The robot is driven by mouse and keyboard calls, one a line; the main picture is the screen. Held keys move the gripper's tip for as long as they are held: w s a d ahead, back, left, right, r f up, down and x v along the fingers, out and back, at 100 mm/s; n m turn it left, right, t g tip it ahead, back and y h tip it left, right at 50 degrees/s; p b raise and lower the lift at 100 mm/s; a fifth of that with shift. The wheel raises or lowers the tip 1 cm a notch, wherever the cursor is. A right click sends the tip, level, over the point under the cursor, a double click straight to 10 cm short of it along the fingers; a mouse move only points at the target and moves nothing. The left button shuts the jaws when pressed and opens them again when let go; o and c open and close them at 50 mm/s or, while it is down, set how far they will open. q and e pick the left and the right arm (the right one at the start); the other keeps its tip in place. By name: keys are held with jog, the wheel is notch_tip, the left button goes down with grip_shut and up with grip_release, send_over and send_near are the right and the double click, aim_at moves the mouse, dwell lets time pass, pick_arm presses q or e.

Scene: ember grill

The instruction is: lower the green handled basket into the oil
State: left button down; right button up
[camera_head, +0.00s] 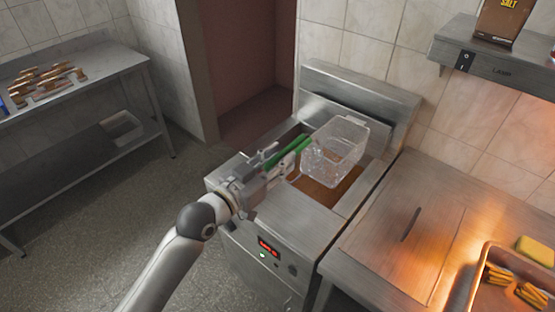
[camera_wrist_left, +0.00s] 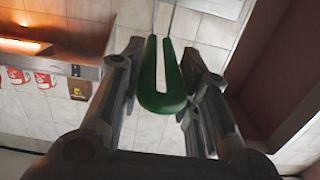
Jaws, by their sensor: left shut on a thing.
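The wire basket (camera_head: 336,148) hangs above the fryer and looks empty. Its green handle (camera_head: 287,150) points toward my left gripper (camera_head: 281,163), which is shut on it. The green handle (camera_wrist_left: 162,80) also shows in the left wrist view, between the fingers of the left gripper (camera_wrist_left: 160,92). Brown oil (camera_head: 328,194) shows in the fryer well below the basket. The basket hides part of the well. My right gripper is not in view.
The fryer's raised back panel (camera_head: 362,92) stands behind the basket. A steel counter (camera_head: 385,250) adjoins on the right, with a tray (camera_head: 478,275) of fries. A shelf (camera_head: 500,68) holds a salt box (camera_head: 503,18). A steel table (camera_head: 90,72) stands at the left.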

pick_arm(q)
notch_tip(320, 180, down, 17)
jog(key=b, duration=1.3)
jog(key=shift+r, duration=0.2)
jog(key=shift+f+b, duration=0.7)
jog(key=shift+f, duration=0.2)
jog(key=shift+f+b, duration=0.45)
jog(key=shift+f, duration=0.3)
jog(key=c, duration=1)
grip_release()
jog(key=shift+f, duration=0.15)
jog(key=v, duration=1.2)
